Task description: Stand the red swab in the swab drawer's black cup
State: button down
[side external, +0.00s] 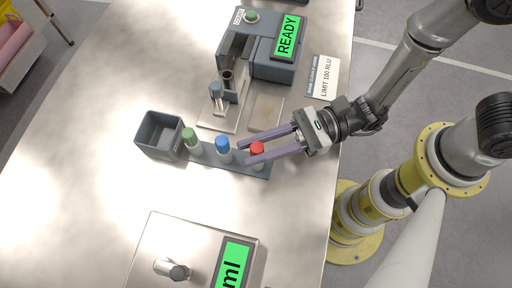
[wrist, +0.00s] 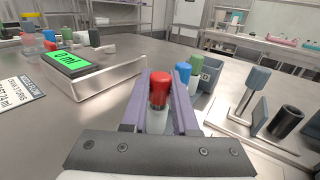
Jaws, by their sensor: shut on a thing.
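The red swab (side external: 258,148) stands at the right end of a grey rack (side external: 225,164), with green-capped (side external: 190,135) and blue-capped (side external: 222,143) swabs to its left. My gripper (side external: 245,149) is shut on the red swab, one purple finger on each side. In the wrist view the red cap (wrist: 160,88) shows between the fingers, above a pale tube. Its lower end is hidden. The black cup (side external: 228,76) stands at the swab drawer (side external: 214,119) of the grey reader, up and left of my gripper. The wrist view shows the cup (wrist: 287,120) at right, apart from the swab.
The grey reader (side external: 262,48) shows READY. An open grey bin (side external: 160,137) adjoins the rack's left end. The table's left side is clear.

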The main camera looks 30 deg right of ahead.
aim_at(258, 148)
jog(key=shift+r, duration=1.3)
jog(key=shift+r, duration=1.8)
jog(key=shift+f, duration=0.1)
